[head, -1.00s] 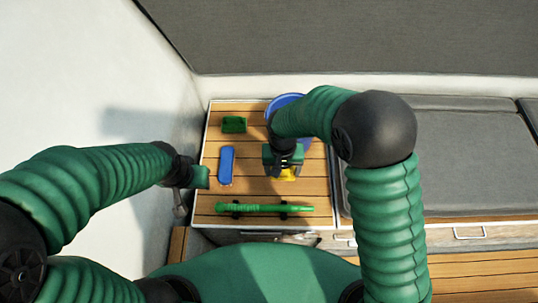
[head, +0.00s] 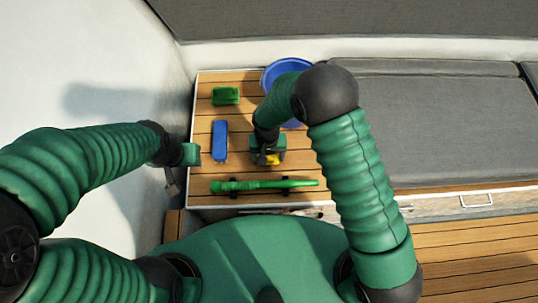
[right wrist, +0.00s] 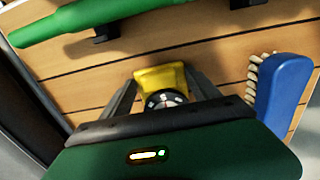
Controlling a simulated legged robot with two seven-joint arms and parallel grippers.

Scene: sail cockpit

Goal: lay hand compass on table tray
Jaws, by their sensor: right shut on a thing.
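The hand compass is yellow with a round dark dial; in the right wrist view the compass (right wrist: 165,88) sits between my fingers. In the head view, a yellow bit of the compass (head: 270,160) shows below my right gripper (head: 266,156), which is shut on it over the slatted wooden top. Whether the compass touches the wood I cannot tell. The table tray seems to be this wooden top (head: 205,125) with a pale rim. My left gripper (head: 174,180) hangs by the top's left edge, apart from the objects; its fingers are too small to judge.
On the wooden top are a blue brush (head: 220,140), a small green item (head: 226,95), a blue round tub (head: 284,66) and a long green bar (head: 260,185) on dark supports. A grey cushioned bench (head: 430,125) lies right, a white wall left. Bare wood surrounds the brush.

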